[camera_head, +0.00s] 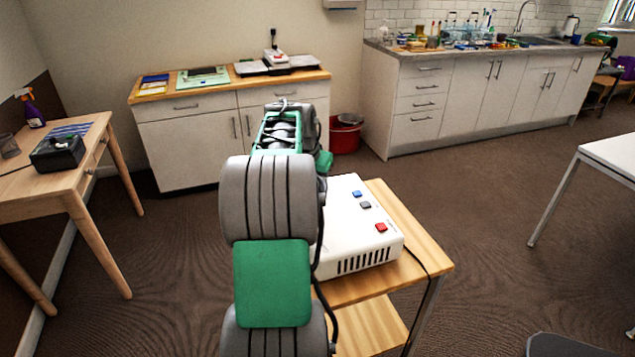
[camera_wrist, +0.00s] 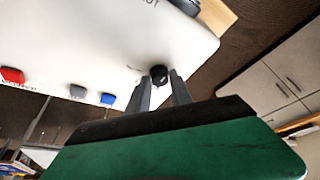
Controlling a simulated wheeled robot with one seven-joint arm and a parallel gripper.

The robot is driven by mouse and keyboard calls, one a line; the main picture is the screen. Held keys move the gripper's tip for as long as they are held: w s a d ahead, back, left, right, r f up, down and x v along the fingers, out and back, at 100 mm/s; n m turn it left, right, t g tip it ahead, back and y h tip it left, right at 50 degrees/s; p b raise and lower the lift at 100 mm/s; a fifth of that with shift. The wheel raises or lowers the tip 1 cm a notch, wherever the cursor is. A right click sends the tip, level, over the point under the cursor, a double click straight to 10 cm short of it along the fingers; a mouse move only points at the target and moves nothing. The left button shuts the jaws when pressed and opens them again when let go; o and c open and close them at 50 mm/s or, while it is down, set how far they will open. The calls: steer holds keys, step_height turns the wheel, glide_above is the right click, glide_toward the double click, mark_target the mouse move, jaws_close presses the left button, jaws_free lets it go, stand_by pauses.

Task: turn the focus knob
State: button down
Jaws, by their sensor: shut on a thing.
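The white device (camera_head: 352,236) stands on a small wooden table, with blue, grey and red buttons on its top. Its body also fills the upper left of the wrist view (camera_wrist: 100,50). The small black focus knob (camera_wrist: 158,72) sticks out at the device's edge in the wrist view. My gripper (camera_wrist: 161,80) is at this knob, with one finger on each side, shut on it. In the head view my arm hides the knob and the fingers.
The wooden table (camera_head: 427,267) has a dark cable over its edge. A second dark round part (camera_wrist: 185,5) shows at the top of the wrist view. A cabinet (camera_head: 185,145) and a red bin (camera_head: 345,135) stand behind.

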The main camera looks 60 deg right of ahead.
steer(key=shift+r, duration=0.1)
steer(key=shift+w+r+m+g+p, duration=0.15)
steer(key=shift+m+g+p, duration=0.35)
steer(key=shift+m+p, duration=0.65)
steer(key=shift+f+m, duration=0.25)
steer(key=shift+m, duration=0.1)
steer(key=c, duration=1.2)
jaws_free()
steer(key=v, duration=0.8)
